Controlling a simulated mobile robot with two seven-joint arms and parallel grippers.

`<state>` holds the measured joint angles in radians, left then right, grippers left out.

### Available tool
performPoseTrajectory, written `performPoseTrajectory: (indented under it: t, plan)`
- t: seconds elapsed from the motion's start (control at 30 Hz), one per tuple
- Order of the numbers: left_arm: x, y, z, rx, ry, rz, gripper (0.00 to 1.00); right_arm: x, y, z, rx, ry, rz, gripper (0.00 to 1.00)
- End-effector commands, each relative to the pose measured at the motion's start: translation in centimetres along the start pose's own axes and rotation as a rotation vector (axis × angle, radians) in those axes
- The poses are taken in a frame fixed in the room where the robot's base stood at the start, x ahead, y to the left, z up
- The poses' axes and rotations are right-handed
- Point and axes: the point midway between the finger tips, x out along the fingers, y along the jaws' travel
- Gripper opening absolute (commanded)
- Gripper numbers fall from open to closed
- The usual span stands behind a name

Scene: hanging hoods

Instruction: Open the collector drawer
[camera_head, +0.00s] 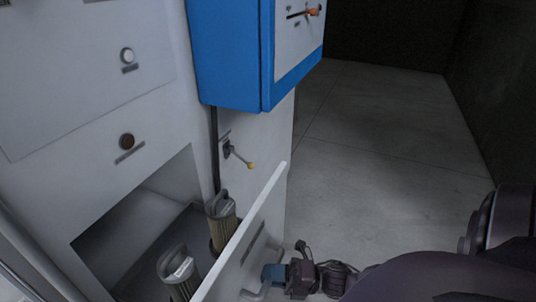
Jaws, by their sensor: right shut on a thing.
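The collector drawer (262,208) is pulled out from the white cabinet (85,85) at the lower left, and its white front panel stands upright, seen nearly edge-on. Inside it, two pleated filter cartridges with top handles show: one farther back (222,212) and one nearer (178,272), cut by the bottom edge. My right gripper (272,274) comes in from the lower right and is shut on the drawer handle (252,295) on the outer face of the panel. My left gripper is not in view.
A blue box (228,50) with an orange-handled switch (312,12) is mounted above the drawer. A lever with a yellow knob (251,166) sticks out below it. A white button (127,55) and a dark knob (127,141) are on the cabinet. The grey floor (385,130) at right is clear.

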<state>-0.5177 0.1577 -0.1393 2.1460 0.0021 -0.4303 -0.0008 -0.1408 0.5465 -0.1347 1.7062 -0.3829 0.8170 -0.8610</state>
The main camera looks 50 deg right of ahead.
Motion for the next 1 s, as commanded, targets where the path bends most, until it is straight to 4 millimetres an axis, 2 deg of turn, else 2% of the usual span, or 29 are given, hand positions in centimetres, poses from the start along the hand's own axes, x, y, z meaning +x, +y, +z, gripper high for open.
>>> performPoseTrajectory:
  t: [0.23, 0.27, 0.4, 0.77, 0.87, 1.0]
  plan:
    - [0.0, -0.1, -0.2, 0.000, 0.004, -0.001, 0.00, 0.0, 0.0, 0.0, 0.000, -0.001, -0.001, 0.00]
    - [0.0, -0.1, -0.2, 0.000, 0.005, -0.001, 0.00, 0.0, 0.0, 0.0, 0.000, -0.001, -0.001, 0.22]
    - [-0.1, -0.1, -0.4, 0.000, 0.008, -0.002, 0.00, 0.0, 0.0, 0.0, 0.000, -0.001, -0.001, 0.43]
    - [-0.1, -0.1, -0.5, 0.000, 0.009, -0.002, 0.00, -0.4, 0.0, 0.0, 0.000, 0.000, -0.001, 0.44]
    - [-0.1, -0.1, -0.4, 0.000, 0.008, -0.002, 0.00, -1.4, -0.1, 0.0, 0.001, -0.001, -0.003, 0.44]
    - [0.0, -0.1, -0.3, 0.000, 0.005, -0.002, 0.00, -3.8, -0.1, 0.0, 0.001, -0.002, -0.003, 0.44]
